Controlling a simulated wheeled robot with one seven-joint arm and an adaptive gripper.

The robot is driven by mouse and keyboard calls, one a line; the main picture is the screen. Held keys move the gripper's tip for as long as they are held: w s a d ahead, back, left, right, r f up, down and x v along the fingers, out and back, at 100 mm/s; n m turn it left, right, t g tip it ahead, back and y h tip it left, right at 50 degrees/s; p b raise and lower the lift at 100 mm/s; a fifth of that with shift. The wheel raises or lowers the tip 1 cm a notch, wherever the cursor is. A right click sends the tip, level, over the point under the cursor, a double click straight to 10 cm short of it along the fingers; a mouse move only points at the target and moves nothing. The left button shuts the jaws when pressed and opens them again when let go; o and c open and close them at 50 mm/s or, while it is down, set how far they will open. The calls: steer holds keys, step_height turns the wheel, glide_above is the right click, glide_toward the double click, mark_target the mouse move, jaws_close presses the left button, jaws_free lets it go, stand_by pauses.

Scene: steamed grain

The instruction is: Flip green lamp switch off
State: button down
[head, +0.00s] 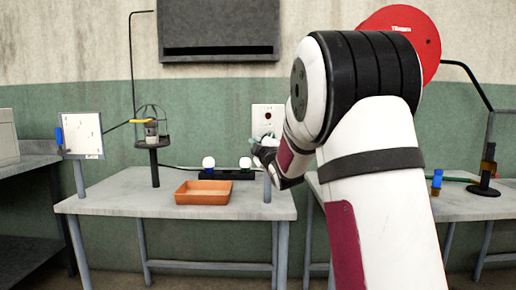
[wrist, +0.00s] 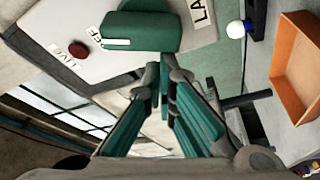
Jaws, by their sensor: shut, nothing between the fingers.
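In the wrist view the panel (wrist: 68,24) carries a red indicator (wrist: 79,49), a "LIVE" label and other partly cut-off labels. The green switch (wrist: 150,32) is a thick rounded lever sticking out from the panel, with a white label partly reading "FF" beside it. My gripper (wrist: 165,68) is shut and empty, its teal fingertips close to the lever's lower edge; I cannot tell whether they touch. In the head view my gripper (head: 263,153) is in front of the panel's lower part.
An orange tray (head: 203,197) stands on the grey table (head: 130,200) below, with two white bulbs (head: 208,162) on a dark base behind it. A caged lamp stand (head: 152,140) and a small whiteboard (head: 82,135) are at left. A red disc (head: 425,40) is at right.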

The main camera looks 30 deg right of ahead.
steer(key=n, duration=0.1)
steer(key=f+n+g+b, duration=0.1)
steer(key=n, duration=0.1)
steer(key=n+b, duration=0.1)
steer(key=n, duration=0.1)
steer(key=shift+s+d+f+g+y, duration=0.1)
steer(key=shift+d+f+g+y, duration=0.1)
steer(key=shift+f+g+y, duration=0.15)
steer(key=shift+r+n+b, duration=0.1)
steer(key=shift+n+b, duration=0.2)
